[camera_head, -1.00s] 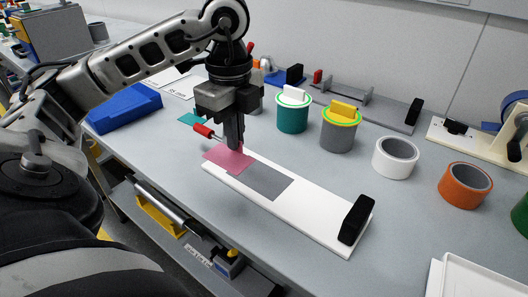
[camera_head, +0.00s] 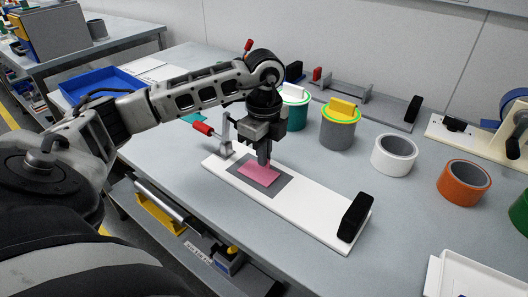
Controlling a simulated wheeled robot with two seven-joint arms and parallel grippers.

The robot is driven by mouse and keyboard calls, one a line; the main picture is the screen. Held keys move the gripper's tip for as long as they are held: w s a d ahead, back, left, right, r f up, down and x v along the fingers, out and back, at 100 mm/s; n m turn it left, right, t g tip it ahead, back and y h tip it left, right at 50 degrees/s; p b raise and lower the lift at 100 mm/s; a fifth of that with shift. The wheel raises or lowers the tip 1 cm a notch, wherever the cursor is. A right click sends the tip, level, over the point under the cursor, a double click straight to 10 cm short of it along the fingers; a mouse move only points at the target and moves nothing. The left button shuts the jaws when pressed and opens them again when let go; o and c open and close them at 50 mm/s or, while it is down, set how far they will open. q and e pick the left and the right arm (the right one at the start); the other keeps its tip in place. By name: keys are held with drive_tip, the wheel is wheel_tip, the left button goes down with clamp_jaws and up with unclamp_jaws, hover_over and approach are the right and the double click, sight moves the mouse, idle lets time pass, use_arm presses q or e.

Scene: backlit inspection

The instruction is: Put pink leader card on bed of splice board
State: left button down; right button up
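The pink leader card (camera_head: 258,174) lies over the dark grey bed of the white splice board (camera_head: 310,211), inside the grey area's outline. It looks flat, but I cannot tell whether it fully touches the bed. My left gripper (camera_head: 264,162) points down from above, its fingers close together at the card's far edge, and appears shut on it. The fingers hide a little of that edge. A red-handled clamp (camera_head: 203,128) stands at the board's left end and a black block (camera_head: 355,217) at its right end. My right gripper is not in view.
Behind the board stand a teal pot (camera_head: 297,115), a grey pot (camera_head: 338,133), a white roll (camera_head: 394,155) and an orange roll (camera_head: 465,182). A blue tray (camera_head: 100,84) is at the far left.

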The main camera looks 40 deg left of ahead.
use_arm(q)
drive_tip(key=shift+f, duration=0.2)
drive_tip(key=c, duration=1.7)
unclamp_jaws()
drive_tip(key=shift+r, duration=0.1)
wheel_tip(320, 180, up, 12)
drive_tip(key=shift+r+p, duration=0.2)
drive_tip(key=shift+p, duration=0.55)
